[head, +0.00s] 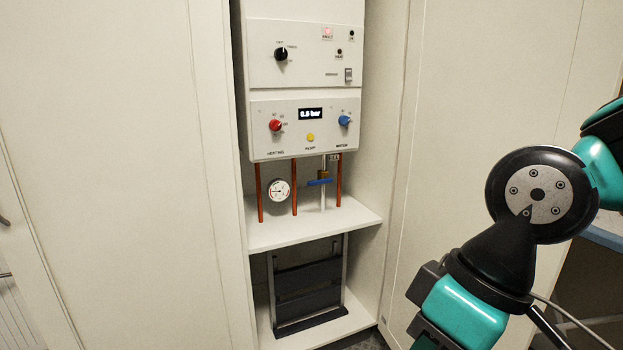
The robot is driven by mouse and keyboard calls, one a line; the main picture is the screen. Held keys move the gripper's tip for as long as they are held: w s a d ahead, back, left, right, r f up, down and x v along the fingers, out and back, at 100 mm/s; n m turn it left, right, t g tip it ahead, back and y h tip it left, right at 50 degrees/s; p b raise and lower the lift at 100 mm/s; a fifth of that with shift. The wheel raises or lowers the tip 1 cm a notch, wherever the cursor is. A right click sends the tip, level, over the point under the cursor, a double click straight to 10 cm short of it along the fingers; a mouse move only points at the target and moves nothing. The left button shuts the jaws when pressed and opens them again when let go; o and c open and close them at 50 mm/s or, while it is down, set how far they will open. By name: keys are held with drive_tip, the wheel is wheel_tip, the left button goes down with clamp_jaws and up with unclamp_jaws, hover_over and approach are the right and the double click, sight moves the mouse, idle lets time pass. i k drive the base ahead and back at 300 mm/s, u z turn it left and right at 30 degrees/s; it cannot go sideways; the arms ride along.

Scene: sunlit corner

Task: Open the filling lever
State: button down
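The filling lever is a small blue bar (320,182) under the boiler. It lies nearly level across a pale vertical pipe (323,196), just below a brass fitting (323,174). A round pressure gauge (279,190) hangs to its left between copper pipes. The boiler's display (311,114) reads 0.6 bar. My arm shows at the right, well apart from the lever. The tip of my gripper is out of the frame, so its fingers cannot be seen.
The boiler (304,85) stands in a narrow alcove between white panels. A white shelf (315,222) lies below the pipes. A dark folded step stool (308,285) stands beneath it. The space in front of the alcove looks clear.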

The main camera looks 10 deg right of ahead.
sight(326, 180)
drive_tip(key=u, duration=0.3)
drive_tip(key=i, duration=1.35)
drive_tip(key=u, duration=0.15)
